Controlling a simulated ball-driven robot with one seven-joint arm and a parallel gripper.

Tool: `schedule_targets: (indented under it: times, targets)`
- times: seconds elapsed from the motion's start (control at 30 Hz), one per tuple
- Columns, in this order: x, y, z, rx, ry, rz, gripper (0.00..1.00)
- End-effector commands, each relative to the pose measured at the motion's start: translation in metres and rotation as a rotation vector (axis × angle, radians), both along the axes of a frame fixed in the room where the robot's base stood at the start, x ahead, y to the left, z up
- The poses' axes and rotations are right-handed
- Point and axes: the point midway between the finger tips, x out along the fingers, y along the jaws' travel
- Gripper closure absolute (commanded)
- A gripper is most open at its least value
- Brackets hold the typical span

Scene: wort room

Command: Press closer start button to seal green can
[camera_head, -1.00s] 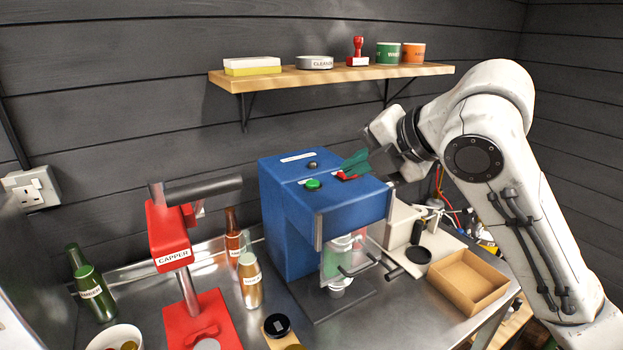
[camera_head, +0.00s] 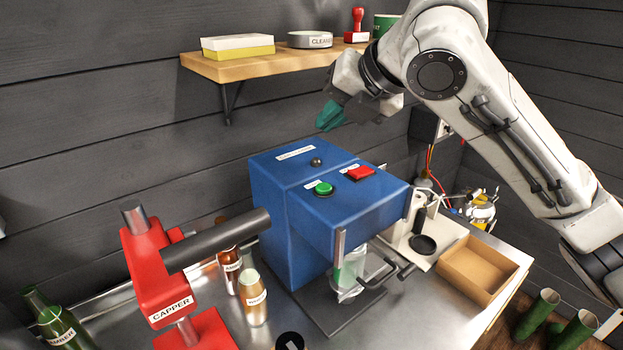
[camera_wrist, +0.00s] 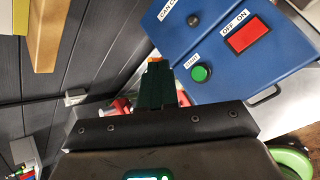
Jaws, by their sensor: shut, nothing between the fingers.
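The blue closer (camera_head: 300,215) stands on the steel counter. Its green start button (camera_head: 323,188) is on the top face, left of a red OFF/ON switch (camera_head: 360,173). In the wrist view the start button (camera_wrist: 201,73) lies just right of my fingers. The green can (camera_head: 350,270) is low in the closer's front, seen partly through a clear guard (camera_head: 372,262). My gripper (camera_head: 328,117), with teal fingers, is shut and empty, raised above the back of the closer and apart from the button. Its fingers (camera_wrist: 155,85) show pressed together in the wrist view.
The red capper (camera_head: 155,265) stands left of the closer, its dark handle (camera_head: 218,240) reaching toward it. Bottles stand between them. A wooden shelf (camera_head: 260,66) hangs behind on the wall. The space above the closer's top is clear.

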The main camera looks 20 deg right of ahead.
Motion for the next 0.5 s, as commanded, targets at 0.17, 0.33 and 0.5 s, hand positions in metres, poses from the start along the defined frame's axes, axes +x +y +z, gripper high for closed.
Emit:
schedule_targets:
  times: [0.17,0.33,0.5]
  targets:
    - [0.0,0.0,0.0,0.0,0.0,0.0,1.0]
    - [0.0,0.0,-0.001,0.001,0.0,-0.001,1.0]
    - [0.0,0.0,-0.01,0.001,0.0,-0.001,1.0]
